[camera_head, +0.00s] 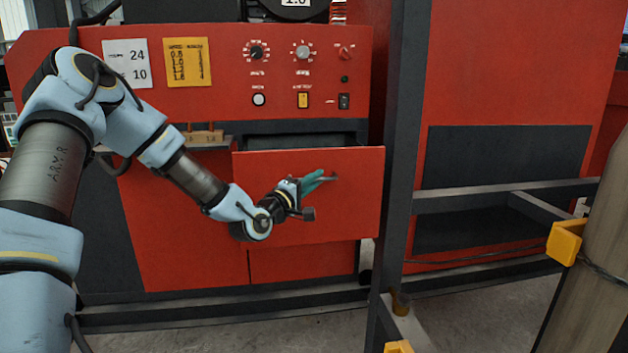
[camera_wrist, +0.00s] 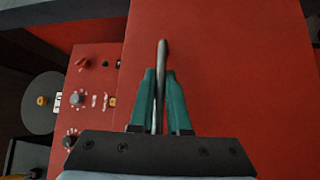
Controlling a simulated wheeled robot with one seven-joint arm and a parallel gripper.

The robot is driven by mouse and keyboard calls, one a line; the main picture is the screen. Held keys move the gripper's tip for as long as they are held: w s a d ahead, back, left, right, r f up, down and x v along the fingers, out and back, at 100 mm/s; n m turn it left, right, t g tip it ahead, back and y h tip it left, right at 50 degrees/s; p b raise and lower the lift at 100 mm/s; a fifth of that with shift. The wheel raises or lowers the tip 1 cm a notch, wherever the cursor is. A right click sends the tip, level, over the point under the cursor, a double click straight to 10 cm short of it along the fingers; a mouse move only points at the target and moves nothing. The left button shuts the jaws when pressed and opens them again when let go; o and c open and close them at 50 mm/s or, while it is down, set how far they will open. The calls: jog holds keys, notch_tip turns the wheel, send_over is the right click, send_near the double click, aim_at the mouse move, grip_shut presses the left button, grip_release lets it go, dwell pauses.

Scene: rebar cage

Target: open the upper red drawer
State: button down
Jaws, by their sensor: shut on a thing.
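The upper red drawer (camera_head: 345,215) is part of the red machine in the head view. Its front stands out from the machine, with a dark gap (camera_head: 300,140) showing above its top edge. The drawer front also fills much of the wrist view (camera_wrist: 240,80). A thin metal bar handle (camera_wrist: 161,60) runs between the green fingers of my gripper (camera_wrist: 160,100). My gripper (camera_head: 312,181) is shut on the handle at the middle of the drawer front. The handle's ends are partly hidden by the fingers.
A control panel with knobs (camera_head: 302,52) is above the drawer. A dark upright post (camera_head: 402,150) stands close on the drawer's right. A lower red panel (camera_head: 300,262) is below. A wooden post with a yellow bracket (camera_head: 566,243) is at the right. Some bare floor shows in front.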

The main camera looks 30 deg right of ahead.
dwell(0.3)
jog(key=c, duration=0.9)
grip_release()
jog(key=b+v, duration=0.3)
jog(key=v, duration=0.8)
jog(key=shift+w+f, duration=0.1)
